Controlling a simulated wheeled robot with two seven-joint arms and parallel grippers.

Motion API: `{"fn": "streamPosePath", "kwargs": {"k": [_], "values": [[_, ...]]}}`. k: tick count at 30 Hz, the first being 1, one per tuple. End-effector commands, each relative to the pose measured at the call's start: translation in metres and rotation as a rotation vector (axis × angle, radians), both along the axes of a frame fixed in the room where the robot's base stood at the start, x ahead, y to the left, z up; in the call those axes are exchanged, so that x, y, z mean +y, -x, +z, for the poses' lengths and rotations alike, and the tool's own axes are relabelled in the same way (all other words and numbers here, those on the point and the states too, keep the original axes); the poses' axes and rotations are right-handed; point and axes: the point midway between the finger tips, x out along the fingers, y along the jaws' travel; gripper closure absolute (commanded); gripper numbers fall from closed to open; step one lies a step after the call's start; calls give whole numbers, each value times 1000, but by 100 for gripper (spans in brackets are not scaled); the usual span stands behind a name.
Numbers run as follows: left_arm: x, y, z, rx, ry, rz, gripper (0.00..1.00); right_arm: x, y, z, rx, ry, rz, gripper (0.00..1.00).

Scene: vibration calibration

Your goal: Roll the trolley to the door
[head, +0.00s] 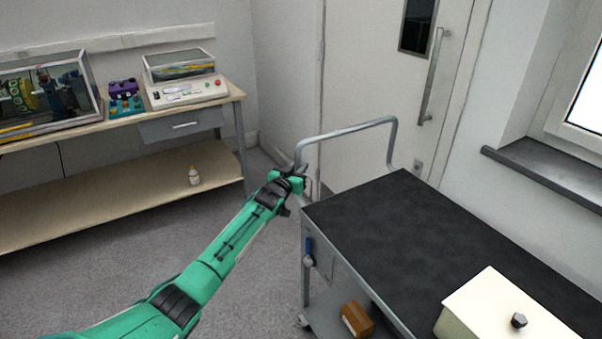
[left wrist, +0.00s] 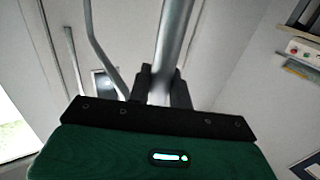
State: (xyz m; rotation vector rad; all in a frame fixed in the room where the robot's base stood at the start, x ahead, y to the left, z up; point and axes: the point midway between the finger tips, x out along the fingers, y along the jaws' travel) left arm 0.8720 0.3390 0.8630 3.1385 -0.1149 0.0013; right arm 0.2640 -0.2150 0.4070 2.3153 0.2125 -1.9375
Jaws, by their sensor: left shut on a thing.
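The trolley (head: 405,222) has a black top, a grey metal frame and a raised tubular handle (head: 345,131) at its far end. My left gripper (head: 296,178) is shut on the handle's left upright, near the trolley's far left corner. In the left wrist view the grey handle tube (left wrist: 172,50) runs up from between the dark fingers of the left gripper (left wrist: 162,88). The white door (head: 365,90) stands shut behind the trolley, with a long vertical pull bar (head: 433,75) and a dark window. My right gripper is in neither view.
A cream box (head: 480,305) with a dark knob sits on the trolley's near end. A brown carton (head: 356,319) lies on its lower shelf. A workbench (head: 120,118) with equipment stands left. A window sill (head: 545,175) juts out right. Grey floor (head: 130,250) lies open between bench and trolley.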

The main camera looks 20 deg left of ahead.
Motion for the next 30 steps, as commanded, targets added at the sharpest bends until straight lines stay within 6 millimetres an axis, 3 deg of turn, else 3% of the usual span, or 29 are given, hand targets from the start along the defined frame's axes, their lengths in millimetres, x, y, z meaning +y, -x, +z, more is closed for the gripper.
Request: {"fn": "streamPosePath", "kwargs": {"k": [13,14,17,30], "values": [[2,-1,-1,2,-1,0,100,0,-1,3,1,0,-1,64],[2,-1,-1,2,-1,0,77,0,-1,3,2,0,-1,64],[2,-1,-1,2,-1,0,59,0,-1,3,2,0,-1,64],[2,7,-2,2,0,0,59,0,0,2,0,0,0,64]]}}
